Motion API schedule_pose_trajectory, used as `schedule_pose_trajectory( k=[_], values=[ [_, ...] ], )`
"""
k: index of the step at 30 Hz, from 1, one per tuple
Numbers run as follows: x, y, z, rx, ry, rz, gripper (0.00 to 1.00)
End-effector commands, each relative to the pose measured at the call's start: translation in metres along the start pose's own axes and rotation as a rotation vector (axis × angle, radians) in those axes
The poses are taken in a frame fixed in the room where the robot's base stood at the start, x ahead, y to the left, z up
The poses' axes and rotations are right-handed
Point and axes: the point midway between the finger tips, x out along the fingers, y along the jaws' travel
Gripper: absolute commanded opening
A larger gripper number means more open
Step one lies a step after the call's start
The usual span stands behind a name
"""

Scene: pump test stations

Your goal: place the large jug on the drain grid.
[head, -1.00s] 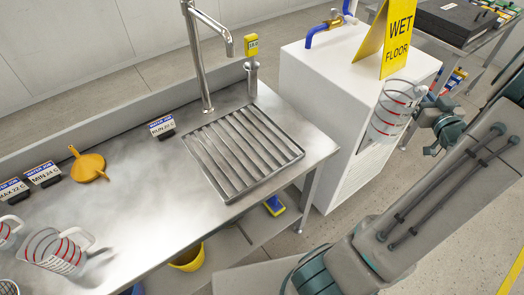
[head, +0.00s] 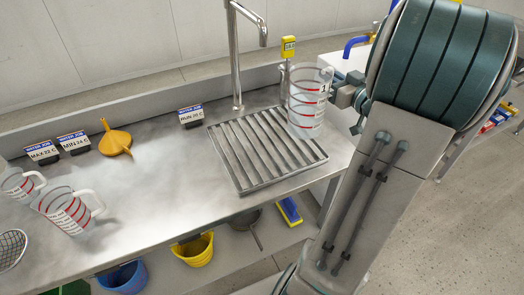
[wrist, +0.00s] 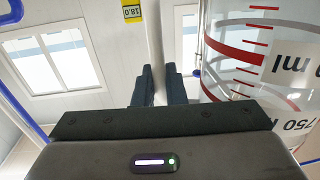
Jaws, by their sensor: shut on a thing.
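The large jug (head: 306,112) is clear with red bands and stands about upright at the back right part of the drain grid (head: 240,160). I cannot tell whether its base touches the bars. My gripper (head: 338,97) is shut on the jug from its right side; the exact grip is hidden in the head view. In the wrist view the jug (wrist: 250,60) fills the right side, beside my close-set fingers (wrist: 158,88). The drain grid is a slatted metal panel set on the steel bench, its left and front slats bare.
A tap (head: 236,60) rises behind the grid, with a yellow gauge (head: 288,47) near the jug. Two other jugs (head: 70,208) (head: 20,184), a yellow funnel (head: 116,142) and label stands (head: 191,116) occupy the bench's left. The bench middle is clear.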

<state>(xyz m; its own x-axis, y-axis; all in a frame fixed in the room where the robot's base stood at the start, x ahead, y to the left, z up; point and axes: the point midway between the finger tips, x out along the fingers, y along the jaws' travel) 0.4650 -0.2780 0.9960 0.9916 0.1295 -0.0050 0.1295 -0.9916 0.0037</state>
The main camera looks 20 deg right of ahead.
Motion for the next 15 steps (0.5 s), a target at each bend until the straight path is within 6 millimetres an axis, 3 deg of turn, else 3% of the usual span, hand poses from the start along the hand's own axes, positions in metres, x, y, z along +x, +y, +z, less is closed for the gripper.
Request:
schedule_pose_trajectory(
  k=[3, 6, 11, 15],
  values=[
    [0.008, -0.034, 0.002, -0.001, 0.004, -0.062, 0.0],
    [0.01, -0.049, -0.001, 0.003, 0.004, -0.091, 0.0],
    [0.025, -0.056, 0.006, 0.009, 0.004, -0.106, 0.0],
    [0.056, -0.058, 0.025, 0.01, 0.003, -0.106, 0.0]
  ],
)
